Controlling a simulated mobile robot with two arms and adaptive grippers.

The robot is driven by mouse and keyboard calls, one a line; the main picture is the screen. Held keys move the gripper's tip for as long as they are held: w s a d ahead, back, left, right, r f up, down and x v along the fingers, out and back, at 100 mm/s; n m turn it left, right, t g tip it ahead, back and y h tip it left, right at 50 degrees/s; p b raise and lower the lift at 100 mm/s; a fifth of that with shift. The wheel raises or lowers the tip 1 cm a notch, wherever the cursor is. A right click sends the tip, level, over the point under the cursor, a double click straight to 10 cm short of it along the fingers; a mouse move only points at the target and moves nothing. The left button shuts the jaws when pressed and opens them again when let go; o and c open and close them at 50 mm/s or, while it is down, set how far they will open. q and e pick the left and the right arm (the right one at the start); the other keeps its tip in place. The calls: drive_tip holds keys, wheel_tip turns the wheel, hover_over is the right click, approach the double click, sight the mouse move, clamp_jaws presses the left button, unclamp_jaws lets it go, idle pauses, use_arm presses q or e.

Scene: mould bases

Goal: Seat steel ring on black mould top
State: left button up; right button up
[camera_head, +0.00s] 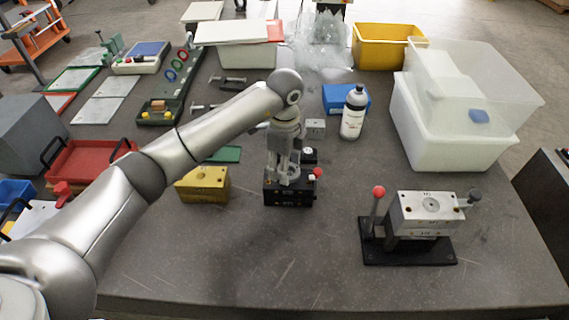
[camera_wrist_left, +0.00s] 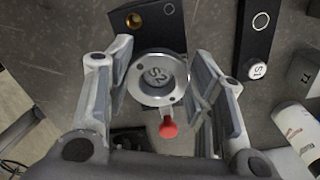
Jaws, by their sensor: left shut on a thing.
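The black mould (camera_head: 290,197) stands on the table near the middle in the head view, with a red knob (camera_head: 319,172) at its right end. In the wrist view part of its dark top (camera_wrist_left: 148,18) shows, with a brass-lined hole. My left gripper (camera_head: 283,172) points down over the black mould. It is shut on the steel ring (camera_wrist_left: 155,98), which sits between its fingers (camera_wrist_left: 160,85) in the wrist view. A face marked "S2" shows inside the ring. I cannot tell whether the ring touches the mould top. My right gripper is in neither view.
A yellow mould block (camera_head: 203,184) stands just left of the black mould. A steel mould on a black base (camera_head: 410,254) with a red-knobbed lever is to the right. A white bottle (camera_head: 353,115) and blue box (camera_head: 333,98) stand behind. The front table is clear.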

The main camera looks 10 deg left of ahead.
use_arm(q)
drive_tip(key=shift+f+b, duration=0.4)
drive_tip(key=shift+f, duration=0.25)
drive_tip(key=o, duration=1.2)
drive_tip(key=shift+o, duration=0.3)
